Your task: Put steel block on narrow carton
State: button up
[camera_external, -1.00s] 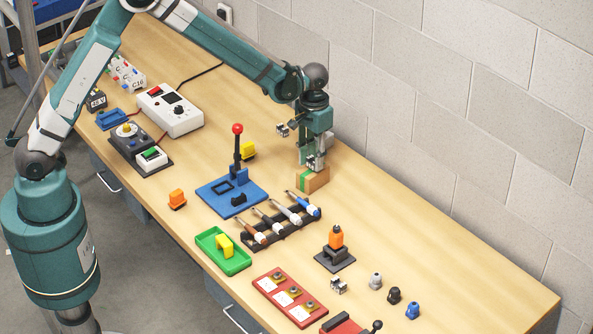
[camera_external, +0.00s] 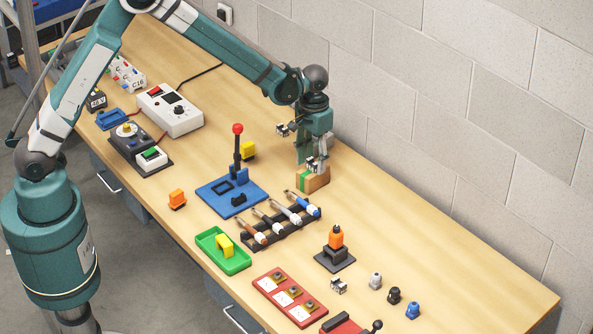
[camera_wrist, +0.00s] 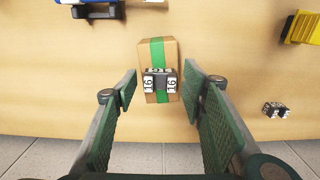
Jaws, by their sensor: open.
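The narrow carton (camera_external: 318,182), brown with a green band, stands on the bench below my gripper; it also shows in the wrist view (camera_wrist: 158,50). A small dark steel block with white faces marked 16 (camera_wrist: 160,83) appears to rest on top of the carton, over the green band, near its wall-side end. In the external view the block (camera_external: 312,166) is partly hidden by the fingers. My gripper (camera_external: 313,160) is open, with one finger on each side of the block. In the wrist view, gaps show between the block and both fingers.
A similar small block (camera_external: 282,130) lies nearby on the bench, and another (camera_external: 338,286) farther right. A blue base with a red-knobbed lever (camera_external: 237,160), a yellow block (camera_external: 248,151) and a tool rack (camera_external: 280,226) stand close.

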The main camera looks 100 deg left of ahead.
aim_at(312, 165)
jog(key=shift+r, duration=0.2)
notch_tip(312, 165, up, 12)
dwell(0.6)
dwell(0.5)
jog(key=shift+d, duration=0.1)
jog(key=s+d+r+m+t, duration=0.2)
jog(key=s+d+r, duration=0.5)
jog(key=d+r, duration=0.3)
jog(key=s+d+r+m+t, duration=0.1)
jog(key=s+d+r+m, duration=0.1)
jog(key=s+d+r, duration=0.75)
jog(key=s+d+f+m+t, duration=0.1)
jog(key=s+d+m+t, duration=0.1)
jog(key=s+d, duration=0.6)
jog(key=s+d+f+m+t, duration=0.2)
jog(key=s+d, duration=0.6)
jog(key=s, duration=0.4)
jog(key=shift+s+d+f+m, duration=0.3)
jog(key=shift+s+d+m, duration=0.05)
jog(key=shift+m, duration=0.15)
